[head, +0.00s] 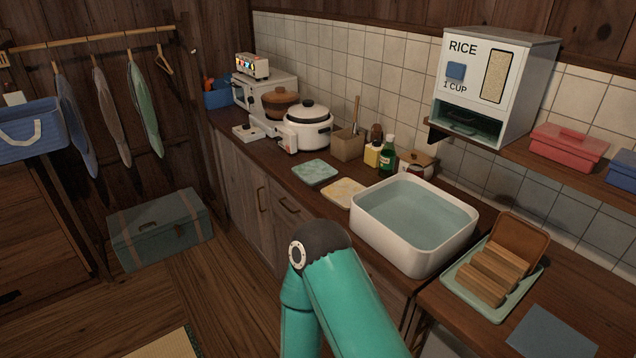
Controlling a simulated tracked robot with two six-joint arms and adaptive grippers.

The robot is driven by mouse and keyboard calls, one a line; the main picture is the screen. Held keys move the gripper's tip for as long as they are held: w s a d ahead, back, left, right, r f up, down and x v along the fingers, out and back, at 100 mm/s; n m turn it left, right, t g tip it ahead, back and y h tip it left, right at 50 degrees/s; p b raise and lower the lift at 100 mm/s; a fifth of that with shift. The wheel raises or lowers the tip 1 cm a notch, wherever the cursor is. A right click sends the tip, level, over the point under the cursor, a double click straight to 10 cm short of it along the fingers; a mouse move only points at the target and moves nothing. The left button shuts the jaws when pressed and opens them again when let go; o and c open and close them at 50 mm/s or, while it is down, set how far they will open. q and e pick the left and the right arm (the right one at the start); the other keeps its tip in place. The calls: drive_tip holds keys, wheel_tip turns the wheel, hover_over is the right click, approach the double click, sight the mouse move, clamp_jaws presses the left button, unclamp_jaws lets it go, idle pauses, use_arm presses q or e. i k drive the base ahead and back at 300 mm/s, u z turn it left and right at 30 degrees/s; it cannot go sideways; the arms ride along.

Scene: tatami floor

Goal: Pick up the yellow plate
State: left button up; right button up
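A flat, square, pale yellow patterned piece (343,192) lies on the wooden counter, just left of the white basin; it is the only yellow plate-like thing I see. Its right end sits close to the basin, and I cannot tell whether they touch. One of my teal arms rises from the bottom centre, its dark joint below the yellow piece in the picture. No gripper shows in the view.
A white water-filled basin (414,228) stands right of it, a green square piece (315,172) left. Behind are a brown box (347,145), a yellow bottle (372,156) and a green bottle (388,153). A rice cooker (306,128) stands farther left.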

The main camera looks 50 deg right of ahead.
sight(340, 193)
drive_tip(key=u, duration=0.05)
drive_tip(key=i, duration=2.2)
drive_tip(key=z, duration=2.2)
drive_tip(key=i, duration=0.55)
drive_tip(key=z, duration=0.05)
drive_tip(key=k, duration=0.5)
drive_tip(key=z, duration=0.05)
drive_tip(key=i, duration=0.3)
drive_tip(key=z, duration=0.1)
